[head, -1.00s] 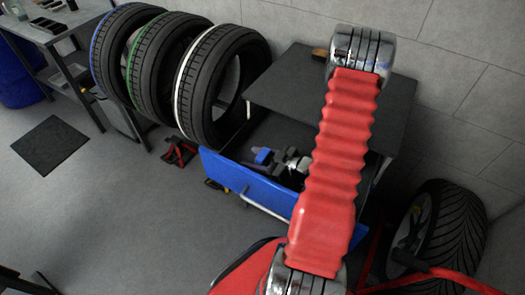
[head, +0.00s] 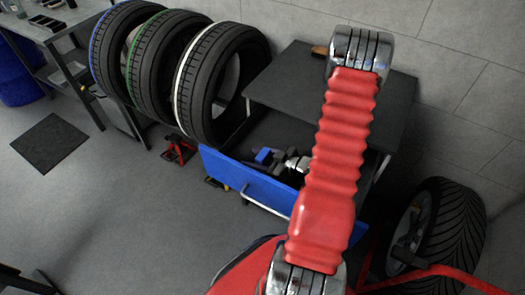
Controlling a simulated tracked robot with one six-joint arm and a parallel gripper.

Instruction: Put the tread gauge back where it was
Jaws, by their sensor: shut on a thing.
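My gripper (head: 277,157) shows small and dark at the left of my red arm, with pale metal wrist parts beside it. It is over or inside the open blue-fronted drawer (head: 240,180) of a dark cabinet. A small blue piece (head: 263,155) sits at its jaws and looks like the tread gauge held there; its full shape is too small to make out. The jaws are shut on it. I cannot tell whether it touches the drawer floor. My arm hides the drawer's right part.
The cabinet's dark top (head: 290,85) is mostly bare, with a small brown thing (head: 319,51) at its back edge. Tyres (head: 205,90) stand on a rack at the left. A wheel (head: 440,235) leans at the right. A red jack stand (head: 178,151) is on the floor.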

